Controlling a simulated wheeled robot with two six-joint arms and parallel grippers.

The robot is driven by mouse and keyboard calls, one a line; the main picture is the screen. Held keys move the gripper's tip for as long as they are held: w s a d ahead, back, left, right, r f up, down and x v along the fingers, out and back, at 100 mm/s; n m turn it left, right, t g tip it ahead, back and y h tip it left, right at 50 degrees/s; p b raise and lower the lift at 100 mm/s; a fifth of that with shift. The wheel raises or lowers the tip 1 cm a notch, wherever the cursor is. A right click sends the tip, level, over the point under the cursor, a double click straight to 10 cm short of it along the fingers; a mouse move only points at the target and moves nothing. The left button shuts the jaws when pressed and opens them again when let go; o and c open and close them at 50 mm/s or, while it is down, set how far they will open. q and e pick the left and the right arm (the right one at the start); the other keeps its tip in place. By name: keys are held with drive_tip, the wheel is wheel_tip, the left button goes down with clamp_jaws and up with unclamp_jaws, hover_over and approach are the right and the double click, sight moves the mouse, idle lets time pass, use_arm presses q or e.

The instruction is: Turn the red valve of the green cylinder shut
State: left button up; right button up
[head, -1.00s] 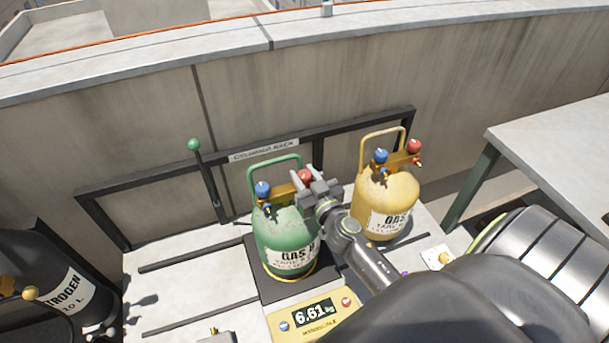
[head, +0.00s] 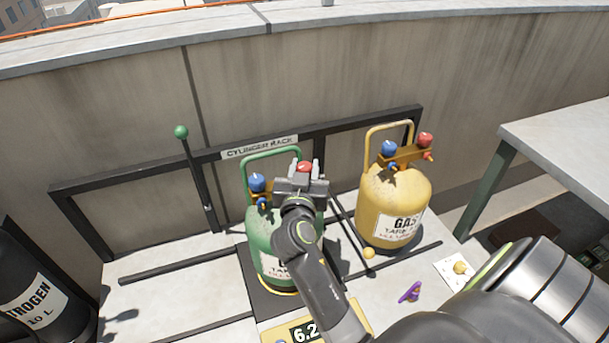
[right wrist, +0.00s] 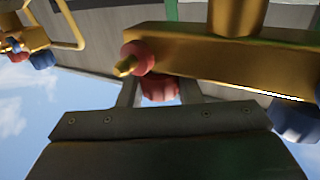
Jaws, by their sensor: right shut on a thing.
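The green cylinder (head: 262,232) stands upright on a dark scale plate, with a blue valve (head: 257,183) on the left of its brass manifold. Its red valve (head: 304,166) is at the right, partly hidden by my right gripper (head: 301,170). The gripper reaches up to the valve with one finger on each side and is shut on it. In the right wrist view the red valve (right wrist: 160,88) sits between the two fingers, below the brass manifold (right wrist: 215,62). My left gripper is not in view.
A yellow cylinder (head: 388,205) with blue and red valves stands close on the right. The dark rack (head: 345,130) runs behind both. A black nitrogen cylinder (head: 35,300) is at lower left. A purple item (head: 410,292) lies on the slab. A table (head: 560,130) is at right.

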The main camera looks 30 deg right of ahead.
drive_tip(key=o, duration=0.8)
drive_tip(key=shift+r, duration=0.15)
drive_tip(key=shift+o, duration=0.8)
